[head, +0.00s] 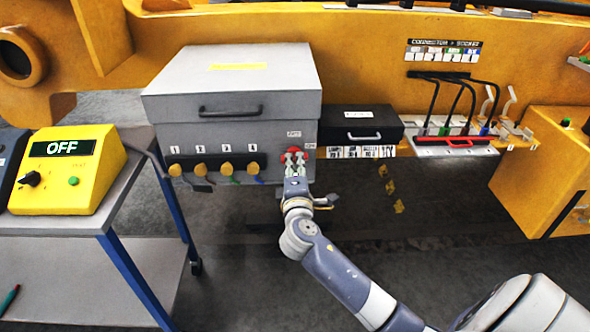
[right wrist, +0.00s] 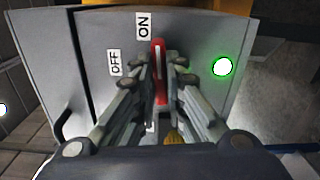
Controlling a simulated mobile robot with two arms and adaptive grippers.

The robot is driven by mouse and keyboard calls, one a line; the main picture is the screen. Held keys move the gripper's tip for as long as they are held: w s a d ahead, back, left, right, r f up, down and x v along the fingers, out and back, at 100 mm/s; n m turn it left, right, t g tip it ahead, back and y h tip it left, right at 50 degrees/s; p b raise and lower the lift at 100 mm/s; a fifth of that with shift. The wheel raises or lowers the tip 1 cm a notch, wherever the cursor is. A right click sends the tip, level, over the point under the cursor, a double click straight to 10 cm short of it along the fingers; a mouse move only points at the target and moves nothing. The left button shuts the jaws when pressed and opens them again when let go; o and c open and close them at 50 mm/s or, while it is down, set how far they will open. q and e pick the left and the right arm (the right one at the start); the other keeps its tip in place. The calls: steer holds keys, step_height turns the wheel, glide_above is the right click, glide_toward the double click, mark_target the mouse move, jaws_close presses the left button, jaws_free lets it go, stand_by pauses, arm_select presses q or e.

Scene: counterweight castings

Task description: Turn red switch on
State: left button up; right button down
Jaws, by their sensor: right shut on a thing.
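The red switch (head: 290,157) is on the front of the grey box (head: 232,102), at its lower right. In the right wrist view the red switch handle (right wrist: 159,60) stands upright, its upper end beside the ON label (right wrist: 143,25). The OFF label (right wrist: 115,62) is to its left. A green light (right wrist: 222,67) glows to the right of the handle. My right gripper (head: 296,165) is at the switch, its fingers (right wrist: 160,85) on both sides of the red handle and shut on it. The fingers hide part of the switch. My left gripper is not in view.
A row of yellow knobs (head: 227,169) lies left of the switch on the same front. A black case (head: 360,122) is to the right. A yellow device (head: 62,168) showing OFF stands on the cart at left. The floor below the box is clear.

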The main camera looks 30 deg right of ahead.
steer(key=shift+f+m, duration=0.1)
steer(key=shift+m, duration=0.4)
steer(key=shift+b, duration=0.3)
steer(key=c, duration=1.6)
jaws_free()
steer(key=shift+c, duration=0.2)
steer(key=shift+s, duration=0.1)
steer(key=v, duration=1.2)
